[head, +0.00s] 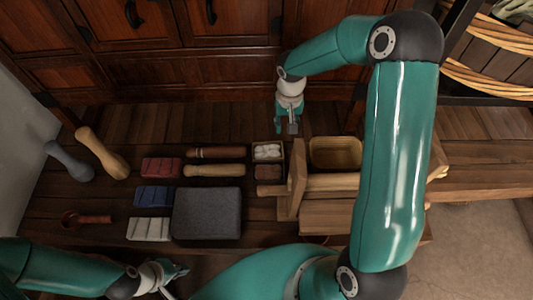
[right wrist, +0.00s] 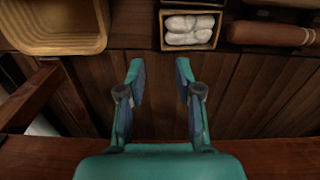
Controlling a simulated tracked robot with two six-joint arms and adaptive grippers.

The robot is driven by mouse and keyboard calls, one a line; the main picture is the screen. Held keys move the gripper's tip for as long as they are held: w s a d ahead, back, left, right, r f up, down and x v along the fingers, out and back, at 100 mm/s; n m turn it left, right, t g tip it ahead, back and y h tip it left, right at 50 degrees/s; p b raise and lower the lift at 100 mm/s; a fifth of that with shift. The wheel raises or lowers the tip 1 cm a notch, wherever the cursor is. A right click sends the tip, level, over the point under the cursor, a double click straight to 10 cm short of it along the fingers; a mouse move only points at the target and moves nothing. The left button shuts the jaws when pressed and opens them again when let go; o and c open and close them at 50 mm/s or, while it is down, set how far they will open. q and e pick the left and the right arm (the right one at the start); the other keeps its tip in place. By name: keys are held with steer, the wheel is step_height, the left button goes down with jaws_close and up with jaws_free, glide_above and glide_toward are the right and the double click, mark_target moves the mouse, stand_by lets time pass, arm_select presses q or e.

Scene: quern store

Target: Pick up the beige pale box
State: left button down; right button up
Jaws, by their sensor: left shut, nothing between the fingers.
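A small pale beige box (head: 281,147) with white rounded pieces (head: 268,151) in it stands on the wooden bench. The box also shows at the top of the right wrist view (right wrist: 190,47). A larger tan, round-cornered tub (head: 335,142) stands to its right in the head view; it is at the upper left of the right wrist view (right wrist: 60,46). My right gripper (head: 292,128) is behind and between the two in the head view. Its fingers (right wrist: 160,78) are apart with nothing between them. My left gripper (head: 178,273) is shut and empty at the front.
A wooden frame (head: 297,175) stands right of the box. A small brown block (head: 268,172) is just in front of it, and rollers (head: 215,170) lie left. A dark grey slab (head: 207,213) and ribbed blocks (head: 150,229) lie further left. Cabinets (head: 230,70) close off the back.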

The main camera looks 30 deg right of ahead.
steer(key=b, duration=0.1)
glide_above(282, 151)
step_height(282, 151, down, 8)
steer(key=shift+s+f, duration=0.15)
steer(key=shift+w+d+f+b, duration=0.15)
steer(key=shift+f+b, duration=0.2)
steer(key=shift+f, duration=1.1)
steer(key=shift+w+d+f+b, duration=0.1)
steer(key=shift+f+b, duration=0.2)
steer(key=shift+f, duration=1.15)
jaws_close()
